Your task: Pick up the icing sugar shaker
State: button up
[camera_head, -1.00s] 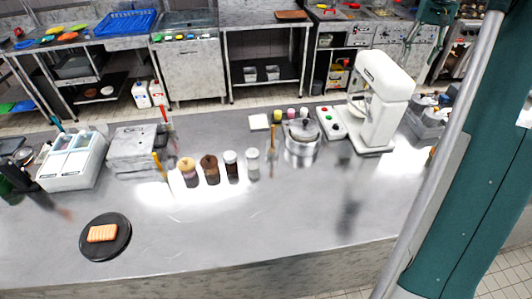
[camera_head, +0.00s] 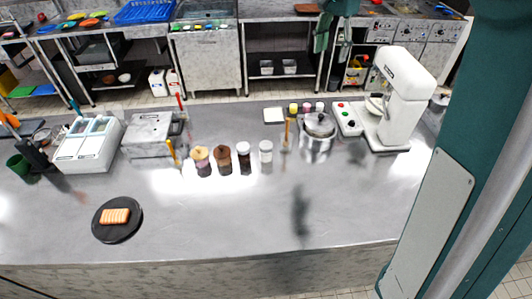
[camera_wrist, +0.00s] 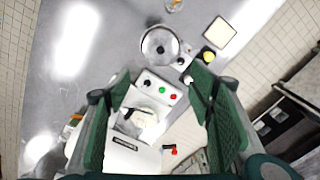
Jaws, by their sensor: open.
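Several shakers stand upright in a row in mid-table in the head view. The rightmost, with white contents and a pale lid, looks like the icing sugar shaker (camera_head: 265,152). To its left are a dark shaker with a white lid (camera_head: 243,157), a brown one (camera_head: 222,160) and one with a tan lid (camera_head: 201,161). My gripper (camera_wrist: 160,76) is open and empty in the wrist view, its green fingers wide apart above the mixer area, away from the shakers. In the head view, part of it shows at the top edge, beyond the table.
Right of the shakers stand an upright wooden-handled tool (camera_head: 287,134), a metal pot (camera_head: 317,140), a button box (camera_head: 345,118) and a tall white mixer (camera_head: 402,100). A black plate (camera_head: 131,226) with orange-pink food lies front left. The front middle table is clear.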

aim_at(265, 145)
jog(key=s+a+m, duration=0.2)
jog(key=s+a, duration=0.2)
jog(key=a, duration=0.8)
jog(key=s+a+m, duration=0.3)
jog(key=s+a, duration=0.2)
jog(key=a, duration=0.7)
notch_tip(265, 145, down, 33)
jog(key=shift+w+d+r, duration=0.1)
jog(key=shift+w+r, duration=0.05)
jog(key=shift+r, duration=0.05)
jog(key=shift+f, duration=0.5)
jog(key=shift+f, duration=0.15)
jog(key=shift+f, duration=1.15)
jog(key=shift+f, duration=2.6)
